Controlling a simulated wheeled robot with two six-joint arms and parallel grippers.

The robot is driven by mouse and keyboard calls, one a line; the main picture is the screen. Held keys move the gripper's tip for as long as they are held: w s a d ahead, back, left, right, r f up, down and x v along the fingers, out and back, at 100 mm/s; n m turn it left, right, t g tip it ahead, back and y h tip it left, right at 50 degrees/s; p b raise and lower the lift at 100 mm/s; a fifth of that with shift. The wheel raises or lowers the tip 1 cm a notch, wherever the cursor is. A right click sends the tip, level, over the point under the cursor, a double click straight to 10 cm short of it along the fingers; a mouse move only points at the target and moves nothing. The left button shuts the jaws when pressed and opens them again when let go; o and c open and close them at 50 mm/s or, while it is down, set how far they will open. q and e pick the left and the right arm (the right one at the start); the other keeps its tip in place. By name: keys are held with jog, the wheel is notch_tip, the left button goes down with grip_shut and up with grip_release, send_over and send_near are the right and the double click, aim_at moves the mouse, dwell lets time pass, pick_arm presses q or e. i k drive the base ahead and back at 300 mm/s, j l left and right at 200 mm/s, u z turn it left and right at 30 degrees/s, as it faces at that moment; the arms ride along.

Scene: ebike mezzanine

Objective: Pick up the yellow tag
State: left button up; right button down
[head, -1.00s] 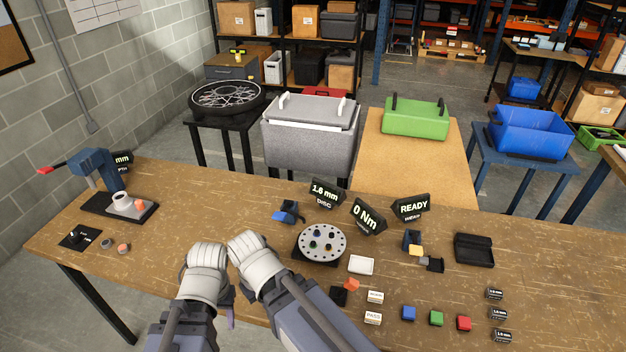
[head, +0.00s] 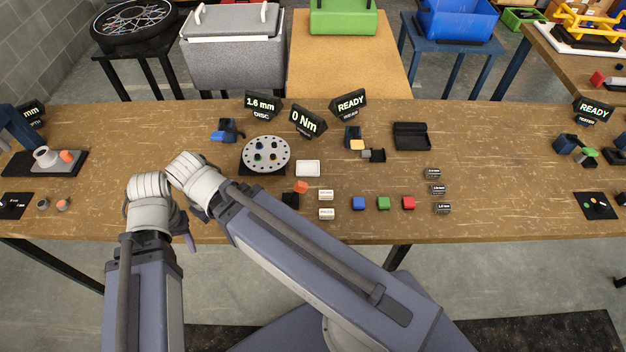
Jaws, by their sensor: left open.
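A small yellow piece (head: 357,145) lies at the front of a dark blue holder below a READY sign, right of centre on the workbench; it looks like the yellow tag, but it is too small to be sure. My left gripper (head: 187,230) is at the bench's front edge, well left of and nearer than the yellow piece. It is open, mostly hidden behind my wrists, and I see nothing in it. My right arm's wrist is close beside it, and its fingers are hidden.
The wooden workbench (head: 520,160) holds a round perforated disc (head: 279,165), a white tray (head: 308,169), blue, green and red blocks (head: 383,203), small labelled blocks and a black open case (head: 411,143). Bare wood lies right of the labelled blocks.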

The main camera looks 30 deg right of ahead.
aim_at(323, 213)
jog(key=z, duration=1.4)
jog(key=k+l, duration=0.2)
jog(key=l, duration=0.15)
jog(key=k+l, duration=0.15)
jog(key=l, duration=0.2)
jog(key=k+l+z, duration=0.1)
jog(key=l, duration=0.3)
jog(key=k+l, duration=0.25)
jog(key=k+l+z, duration=0.1)
jog(key=l, duration=0.4)
jog(key=k, duration=0.05)
